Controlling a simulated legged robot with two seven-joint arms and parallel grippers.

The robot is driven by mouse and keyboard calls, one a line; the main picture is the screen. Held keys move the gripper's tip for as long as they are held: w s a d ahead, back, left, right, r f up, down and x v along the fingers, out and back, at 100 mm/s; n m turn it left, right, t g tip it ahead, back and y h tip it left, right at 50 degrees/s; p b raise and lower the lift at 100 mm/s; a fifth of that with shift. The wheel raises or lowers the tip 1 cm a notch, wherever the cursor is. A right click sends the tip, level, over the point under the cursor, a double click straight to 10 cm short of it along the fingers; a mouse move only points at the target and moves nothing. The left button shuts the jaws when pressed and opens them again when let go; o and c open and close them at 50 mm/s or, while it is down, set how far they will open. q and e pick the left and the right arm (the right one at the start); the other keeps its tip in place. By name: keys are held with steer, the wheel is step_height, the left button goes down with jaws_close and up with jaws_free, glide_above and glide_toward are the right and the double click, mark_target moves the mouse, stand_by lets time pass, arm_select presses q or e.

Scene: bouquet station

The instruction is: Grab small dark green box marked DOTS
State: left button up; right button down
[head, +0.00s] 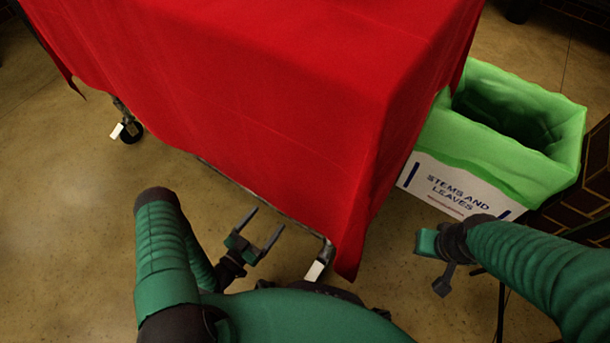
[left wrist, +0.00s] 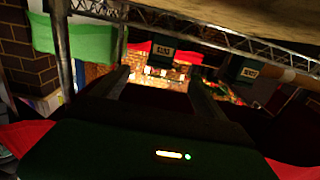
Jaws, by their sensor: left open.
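No box marked DOTS shows in the head view. In the left wrist view two small dark boxes with pale labels show beyond my fingers: one near the middle (left wrist: 160,56) and one to the right (left wrist: 249,72). Their lettering is too small and blurred for me to read surely. My left gripper (head: 263,236) is open and empty, low beside the red-draped table; its two fingers (left wrist: 158,76) also show in the left wrist view, apart from both boxes. My right gripper (head: 440,262) is at the lower right near the bin, its jaws unclear.
A red cloth (head: 250,90) covers the table and hangs down its near side. A white bin (head: 443,188) reading STEMS AND LEAVES, with a green liner (head: 480,150), stands to the right. A metal truss (left wrist: 220,32) crosses the left wrist view. Floor (head: 60,230) at left is clear.

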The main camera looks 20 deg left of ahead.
arm_select(q)
steer(key=b+x, duration=0.4)
steer(key=x, duration=0.7)
steer(key=shift+f, duration=0.2)
steer(key=b+x, duration=0.2)
steer(key=x, duration=0.1)
steer(key=b+x, duration=0.1)
steer(key=b, duration=0.1)
steer(key=shift+w+f, duration=0.25)
steer(key=shift+w, duration=0.15)
steer(key=shift+w+d+r, duration=0.1)
steer(key=shift+w+d, duration=0.05)
steer(key=shift+w, duration=0.2)
steer(key=shift+r, duration=0.15)
steer(key=c, duration=1.5)
